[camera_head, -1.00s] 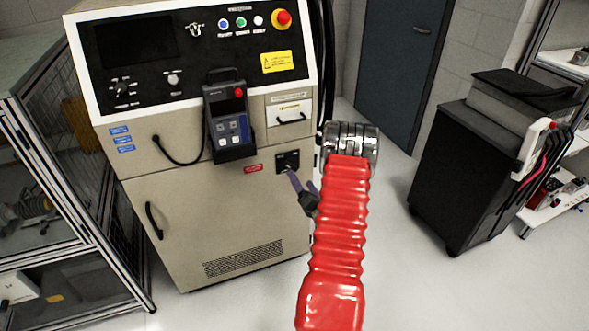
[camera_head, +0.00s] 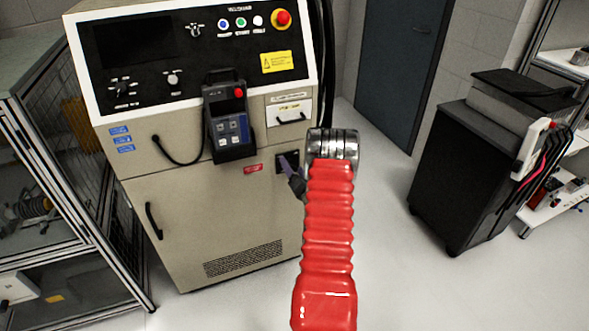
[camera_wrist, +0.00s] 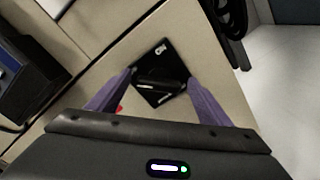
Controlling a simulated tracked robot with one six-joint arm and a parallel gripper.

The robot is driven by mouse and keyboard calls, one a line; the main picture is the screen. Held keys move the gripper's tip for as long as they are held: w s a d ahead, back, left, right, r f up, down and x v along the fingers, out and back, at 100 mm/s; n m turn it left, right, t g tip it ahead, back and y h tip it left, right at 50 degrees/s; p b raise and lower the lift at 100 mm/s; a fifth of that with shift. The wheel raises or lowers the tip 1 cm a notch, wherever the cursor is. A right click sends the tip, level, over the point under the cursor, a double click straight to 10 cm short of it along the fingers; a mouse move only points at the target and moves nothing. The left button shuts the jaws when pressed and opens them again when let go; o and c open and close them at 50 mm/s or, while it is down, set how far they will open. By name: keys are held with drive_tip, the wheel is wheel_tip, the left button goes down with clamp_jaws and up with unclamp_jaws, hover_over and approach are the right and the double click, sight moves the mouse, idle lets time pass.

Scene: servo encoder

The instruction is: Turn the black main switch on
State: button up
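The black main switch (camera_wrist: 158,77) is a dark square plate with a raised handle on the beige cabinet front. It fills the middle of the wrist view. In the head view the switch plate (camera_head: 287,158) is partly hidden by my gripper (camera_head: 291,168). My gripper (camera_wrist: 160,90) has two purple fingers spread apart, one on each side of the switch in the wrist view. It is open, with nothing held. I cannot tell whether the fingertips touch the plate.
A teach pendant (camera_head: 229,125) hangs on the cabinet (camera_head: 215,215), left of the switch. A drawer with a handle (camera_head: 290,112) is above the switch. Black cables (camera_wrist: 233,20) run along the cabinet's right side. The floor (camera_head: 395,260) to the right is clear.

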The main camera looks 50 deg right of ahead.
drive_tip(key=c, duration=0.9)
drive_tip(key=shift+s+d, duration=0.1)
drive_tip(key=shift+d, duration=0.2)
drive_tip(key=shift+c, duration=0.4)
drive_tip(key=shift+a, duration=0.2)
drive_tip(key=shift+f, duration=0.1)
